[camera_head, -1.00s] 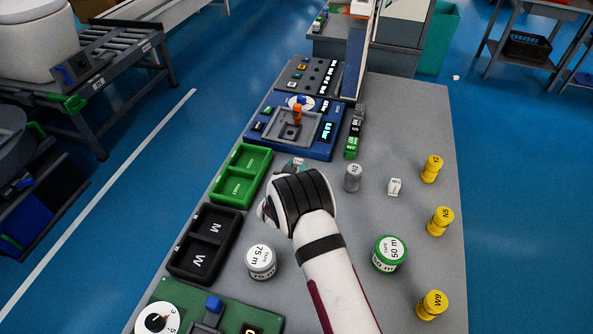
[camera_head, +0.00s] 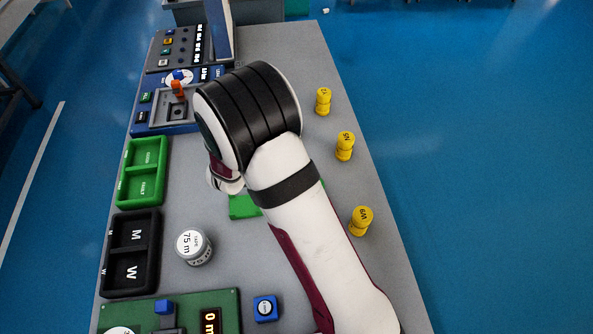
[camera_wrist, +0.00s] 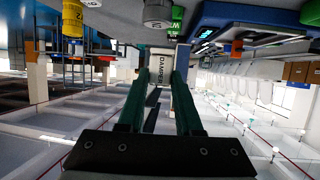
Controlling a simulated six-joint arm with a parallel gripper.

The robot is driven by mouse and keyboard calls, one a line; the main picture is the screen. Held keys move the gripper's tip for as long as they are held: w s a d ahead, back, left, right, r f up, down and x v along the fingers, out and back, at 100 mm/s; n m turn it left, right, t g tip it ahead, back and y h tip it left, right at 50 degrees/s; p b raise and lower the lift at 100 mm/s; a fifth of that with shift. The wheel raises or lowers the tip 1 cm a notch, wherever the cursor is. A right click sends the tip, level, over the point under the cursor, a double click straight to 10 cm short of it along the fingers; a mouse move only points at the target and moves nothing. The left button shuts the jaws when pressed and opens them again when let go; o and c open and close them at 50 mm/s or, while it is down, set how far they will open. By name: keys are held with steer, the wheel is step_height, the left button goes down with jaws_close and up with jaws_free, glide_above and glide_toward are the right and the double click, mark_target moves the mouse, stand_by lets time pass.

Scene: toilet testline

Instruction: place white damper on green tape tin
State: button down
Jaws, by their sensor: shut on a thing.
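The white damper (camera_wrist: 158,68), with dark DAMPER lettering, is between the green fingers of my gripper (camera_wrist: 160,72) in the wrist view. My gripper is shut on it, and it is held up off the table. In the head view my thick wrist and forearm cover most of the gripper, and the damper cannot be made out there.
A grey 75 m tin (camera_head: 193,247) stands left of my forearm. Several yellow cylinders (camera_head: 345,146) line the right side. Green (camera_head: 140,172) and black (camera_head: 131,252) trays lie left. A flat green piece (camera_head: 242,206) shows under my arm. A blue block (camera_head: 265,308) is in front.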

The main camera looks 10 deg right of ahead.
steer(key=s+d+r+m+g+h, duration=0.3)
steer(key=s+d+m+h, duration=0.45)
steer(key=s+d, duration=0.55)
steer(key=shift+g, duration=0.5)
steer(key=s+f, duration=0.1)
steer(key=f, duration=0.1)
steer(key=s+f, duration=0.1)
steer(key=f, duration=0.2)
steer(key=s+f, duration=0.1)
steer(key=f, duration=0.1)
steer(key=shift+a+f, duration=0.4)
steer(key=shift+f, duration=0.3)
steer(key=c, duration=0.6)
jaws_free()
steer(key=shift+f, duration=0.1)
